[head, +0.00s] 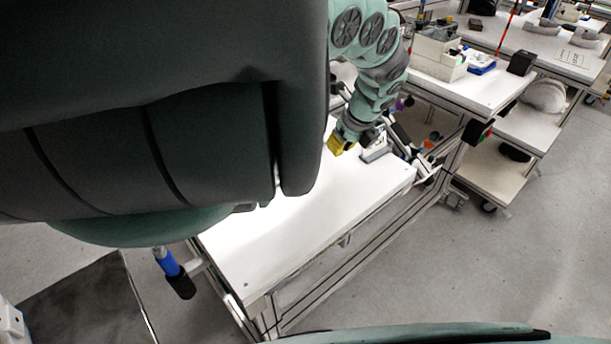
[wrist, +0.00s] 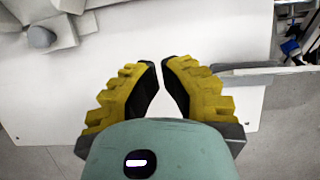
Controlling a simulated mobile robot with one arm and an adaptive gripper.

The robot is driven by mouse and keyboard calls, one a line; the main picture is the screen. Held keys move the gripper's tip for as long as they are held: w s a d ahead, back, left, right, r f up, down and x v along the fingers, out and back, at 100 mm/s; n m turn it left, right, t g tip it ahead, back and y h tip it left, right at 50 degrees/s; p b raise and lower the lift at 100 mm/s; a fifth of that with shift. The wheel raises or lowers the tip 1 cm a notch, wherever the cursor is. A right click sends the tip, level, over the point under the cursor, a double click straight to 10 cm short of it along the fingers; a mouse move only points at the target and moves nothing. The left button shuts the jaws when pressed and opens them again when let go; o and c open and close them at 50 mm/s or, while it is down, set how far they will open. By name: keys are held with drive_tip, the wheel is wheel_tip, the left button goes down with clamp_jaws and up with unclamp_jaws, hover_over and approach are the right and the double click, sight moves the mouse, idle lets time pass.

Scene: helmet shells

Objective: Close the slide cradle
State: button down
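My gripper (wrist: 161,64) points down over the white bench top. Its two yellow, ribbed fingers with black pads stand apart, with a narrow gap at the tips and nothing between them. It also shows in the head view as a small yellow part (head: 340,146) near the far end of the bench. I cannot clearly make out the slide cradle. A pale grey angular part with a round knob (wrist: 41,37) lies at the upper left of the wrist view, and a grey flat bar (wrist: 265,72) lies right of the fingers. Beside the gripper in the head view is a grey-white fixture (head: 376,152).
The white bench top (head: 275,235) is bare over its near part. My own dark body hides much of the head view's left side. A second bench (head: 470,90) with boxes stands at the upper right. Open floor (head: 480,260) lies right of the bench.

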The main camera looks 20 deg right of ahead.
sight(321, 154)
drive_tip(key=x, duration=0.4)
drive_tip(key=shift+s+d+f, duration=0.1)
drive_tip(key=shift+d, duration=0.05)
drive_tip(key=shift+w+f, duration=0.5)
drive_tip(key=shift+w+a, duration=0.4)
drive_tip(key=shift+w, duration=0.4)
drive_tip(key=shift+w+a, duration=0.45)
drive_tip(key=shift+w, duration=0.4)
